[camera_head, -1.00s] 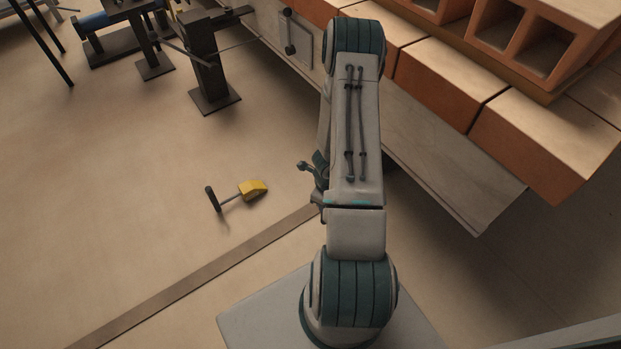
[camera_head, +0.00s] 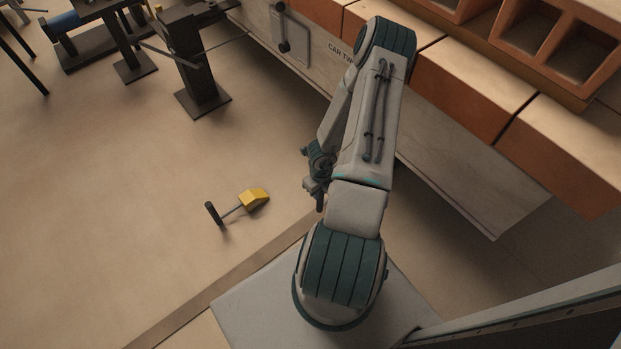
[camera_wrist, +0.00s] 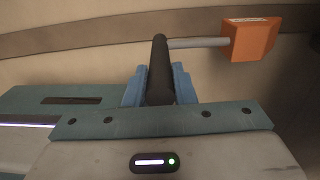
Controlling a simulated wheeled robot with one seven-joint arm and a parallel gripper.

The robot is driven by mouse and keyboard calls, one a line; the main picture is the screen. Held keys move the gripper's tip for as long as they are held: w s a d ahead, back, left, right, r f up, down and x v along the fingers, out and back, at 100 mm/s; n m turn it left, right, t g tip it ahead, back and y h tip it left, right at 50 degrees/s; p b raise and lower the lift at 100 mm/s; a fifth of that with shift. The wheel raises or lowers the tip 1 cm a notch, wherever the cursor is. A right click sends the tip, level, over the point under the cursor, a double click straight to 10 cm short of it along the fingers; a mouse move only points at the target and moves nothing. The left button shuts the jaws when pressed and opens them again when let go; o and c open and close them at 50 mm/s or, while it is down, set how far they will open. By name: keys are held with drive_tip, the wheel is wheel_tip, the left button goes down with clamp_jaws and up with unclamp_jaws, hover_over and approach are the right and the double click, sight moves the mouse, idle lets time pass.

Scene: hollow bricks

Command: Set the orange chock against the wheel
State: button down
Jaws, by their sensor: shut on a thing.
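The orange chock (camera_wrist: 252,40) shows at the upper right of the wrist view, with a grey rod leading to a black handle (camera_wrist: 159,70). My gripper (camera_wrist: 159,88) is shut on that handle between its blue fingers. In the head view my gripper (camera_head: 318,178) is beside my forearm, low over the floor, partly hidden. I cannot make out the orange chock there. A yellow chock (camera_head: 254,197) with a black handle lies on the floor to the left of my gripper. No wheel can be made out in either view.
A brick-laden car (camera_head: 450,165) with lettering on its side stands at the right, its lower edge close to my arm. A dark stand (camera_head: 204,95) and a bench (camera_head: 95,50) stand at the upper left. A flat strip (camera_head: 240,268) crosses the floor. Open floor lies at left.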

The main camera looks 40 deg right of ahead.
drive_tip(key=f+b, duration=0.4)
drive_tip(key=f, duration=0.1)
drive_tip(key=shift+w+f+b, duration=0.25)
drive_tip(key=shift+w+b, duration=0.05)
drive_tip(key=shift+w, duration=0.1)
drive_tip(key=d+p, duration=1)
drive_tip(key=p, duration=0.2)
drive_tip(key=shift+w, duration=0.2)
drive_tip(key=shift+w+d+p, duration=0.2)
drive_tip(key=shift+d+p, duration=0.35)
drive_tip(key=shift+d, duration=0.1)
idle(0.4)
